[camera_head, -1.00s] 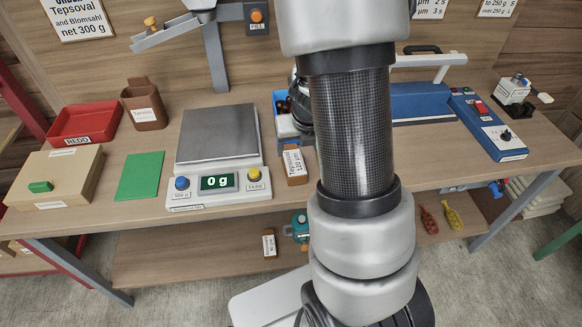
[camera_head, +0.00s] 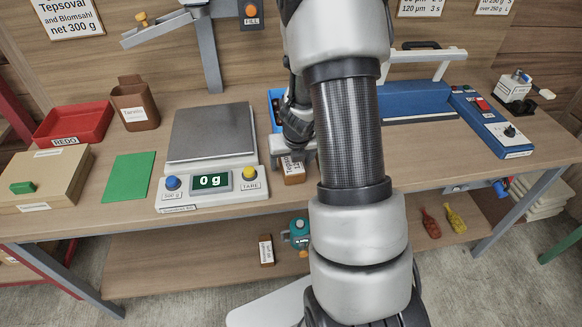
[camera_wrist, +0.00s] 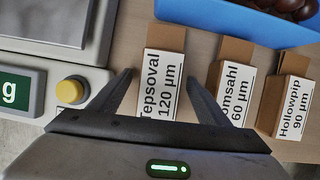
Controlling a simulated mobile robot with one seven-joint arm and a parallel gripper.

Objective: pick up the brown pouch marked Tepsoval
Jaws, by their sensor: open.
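The brown pouch marked Tepsoval 120 µm (camera_wrist: 163,85) stands on the table in the wrist view. In the head view the pouch (camera_head: 292,172) is partly hidden under my gripper, just right of the scale. My gripper (camera_wrist: 160,80) is open, with one finger on the left of the Tepsoval pouch and the other on its right, between it and the Blomsahl pouch.
The Blomsahl 60 µm pouch (camera_wrist: 233,80) and Hollowpip 90 µm pouch (camera_wrist: 289,92) stand close on the right. The scale (camera_head: 210,140), reading 0 g, is close on the left. A blue crate (camera_wrist: 240,22) of chestnuts lies behind. A brown Tarvos container (camera_head: 133,100) stands farther left.

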